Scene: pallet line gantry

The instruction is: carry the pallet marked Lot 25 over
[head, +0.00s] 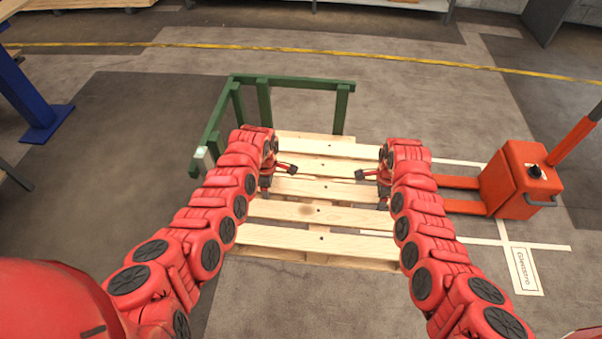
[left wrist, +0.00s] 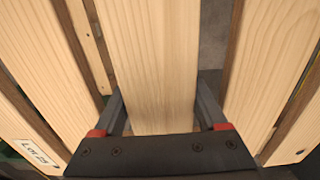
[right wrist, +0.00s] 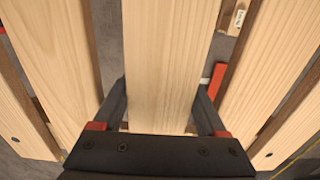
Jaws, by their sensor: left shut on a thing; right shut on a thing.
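The pale wooden pallet (head: 317,240) lies in front of me in the head view, seen from above, with several slats. A white label reading Lot 25 (left wrist: 36,153) shows on it in the left wrist view. My left gripper (head: 284,169) is shut on one of its middle slats; the fingers lie on both sides of that slat (left wrist: 153,60) in the left wrist view. My right gripper (head: 368,175) is shut on a slat (right wrist: 170,60) in the same way, farther right. My arms hide parts of the pallet's left and right sides. I cannot tell whether it is off the floor.
A green rail frame (head: 290,81) stands along the pallet's back and left. An orange pallet jack (head: 518,178) stands at the right, its forks pointing toward the pallet. White floor lines and a printed floor sign (head: 525,271) lie near it. Dark floor at the left is clear.

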